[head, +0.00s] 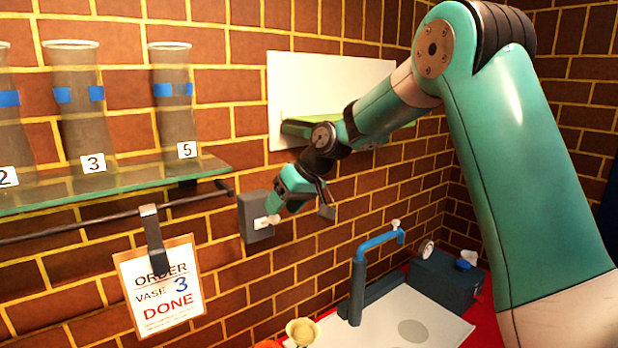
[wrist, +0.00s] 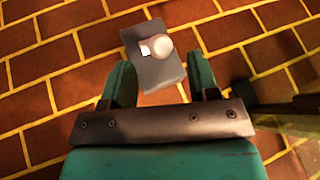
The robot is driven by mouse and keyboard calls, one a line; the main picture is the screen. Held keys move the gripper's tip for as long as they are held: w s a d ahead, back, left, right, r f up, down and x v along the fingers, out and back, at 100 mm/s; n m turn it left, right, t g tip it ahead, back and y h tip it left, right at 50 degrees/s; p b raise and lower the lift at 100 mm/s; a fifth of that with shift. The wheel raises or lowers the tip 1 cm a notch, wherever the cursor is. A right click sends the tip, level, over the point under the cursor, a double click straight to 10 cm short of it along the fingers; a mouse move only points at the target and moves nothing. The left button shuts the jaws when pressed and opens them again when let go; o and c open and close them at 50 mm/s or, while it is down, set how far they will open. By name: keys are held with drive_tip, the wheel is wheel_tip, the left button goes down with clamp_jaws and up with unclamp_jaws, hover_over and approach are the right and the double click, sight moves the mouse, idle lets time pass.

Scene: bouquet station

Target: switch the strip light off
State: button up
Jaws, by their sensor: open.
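A grey switch box (head: 254,220) is fixed to the brick wall, left of the picture's middle in the head view. It carries a pale rocker or knob (head: 268,221). In the wrist view the grey plate (wrist: 157,75) lies ahead, between and beyond the fingertips, with a round pale knob (wrist: 158,47) and a small bright white square. My gripper (head: 285,200) is close in front of the box, and it also shows in the wrist view (wrist: 163,82). Its two teal fingers are apart with nothing between them. Contact with the switch cannot be told. No strip light is clearly identifiable.
A glass shelf (head: 120,182) with numbered vases is at the left, above a dark rail (head: 90,222). An order card (head: 160,287) reading "VASE 3 DONE" hangs there. A white wall panel (head: 330,75) is behind my arm. A blue tap (head: 360,270) stands lower right.

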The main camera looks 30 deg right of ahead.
drive_tip(key=b+v, duration=0.1)
drive_tip(key=v, duration=1.1)
drive_tip(key=shift+s+d+r+b, duration=0.2)
drive_tip(key=shift+d+r+b, duration=0.05)
drive_tip(key=shift+b, duration=0.1)
drive_tip(key=s+a+f+n+g+b, duration=0.25)
drive_tip(key=s+a+f, duration=0.45)
drive_tip(key=s+a, duration=0.6)
drive_tip(key=s+a+f+n+g+b, duration=0.1)
drive_tip(key=s+a+f, duration=0.1)
drive_tip(key=s+f, duration=0.3)
drive_tip(key=s+a+f+g+b, duration=0.1)
drive_tip(key=s+f, duration=0.4)
drive_tip(key=s, duration=0.7)
drive_tip(key=shift+a+f+n+h+b, duration=0.35)
drive_tip(key=shift+a+b, duration=0.2)
drive_tip(key=shift+a, duration=0.55)
drive_tip(key=shift+g, duration=0.25)
